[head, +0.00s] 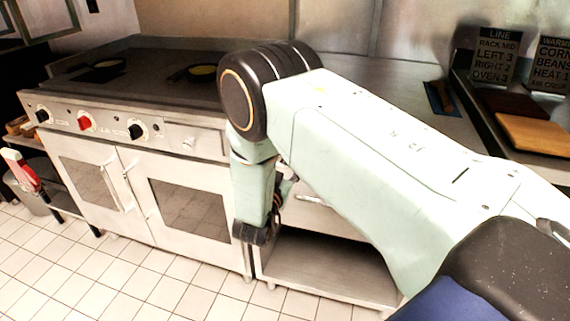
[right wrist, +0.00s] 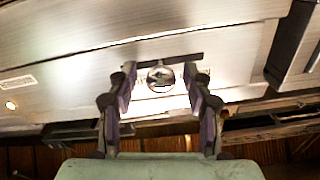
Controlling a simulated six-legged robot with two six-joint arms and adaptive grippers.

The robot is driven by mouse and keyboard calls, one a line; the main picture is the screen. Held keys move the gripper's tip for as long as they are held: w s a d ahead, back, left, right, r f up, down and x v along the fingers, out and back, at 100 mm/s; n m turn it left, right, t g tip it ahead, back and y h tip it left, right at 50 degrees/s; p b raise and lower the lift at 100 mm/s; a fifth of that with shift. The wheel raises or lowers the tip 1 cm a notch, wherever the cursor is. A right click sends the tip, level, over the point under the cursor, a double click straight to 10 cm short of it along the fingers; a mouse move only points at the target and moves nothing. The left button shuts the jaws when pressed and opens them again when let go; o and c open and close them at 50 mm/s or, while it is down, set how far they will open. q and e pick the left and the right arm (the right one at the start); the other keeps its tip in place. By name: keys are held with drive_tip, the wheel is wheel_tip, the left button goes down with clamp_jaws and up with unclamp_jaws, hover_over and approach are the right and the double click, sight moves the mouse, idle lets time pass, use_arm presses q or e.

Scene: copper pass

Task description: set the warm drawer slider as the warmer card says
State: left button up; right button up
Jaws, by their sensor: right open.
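The warmer card (head: 552,65) is a dark sign at the right edge of the head view, partly cut off; its readable lines say CORN, BEANS and HEAT 1. In the right wrist view, my right gripper (right wrist: 160,72) is open, one finger on each side of a round shiny metal knob (right wrist: 160,79), perhaps the slider's. I cannot tell whether the fingers touch it. A thin dark bar runs just above the knob across a pale metal front (right wrist: 70,85). In the head view my right arm hides most of the drawer front. My left gripper is not in view.
A stove with several knobs (head: 136,131) and two doors stands at left. An open shelf (head: 325,275) lies under the drawer. Another card (head: 497,55) reads LINE, RACK MID, LEFT 3, RIGHT 2, OVEN 3. A wooden board (head: 535,133) lies at right. The tiled floor in front is clear.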

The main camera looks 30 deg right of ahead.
drive_tip(key=shift+w+d+f, duration=0.1)
drive_tip(key=shift+w+f, duration=0.05)
drive_tip(key=c, duration=0.4)
clamp_jaws()
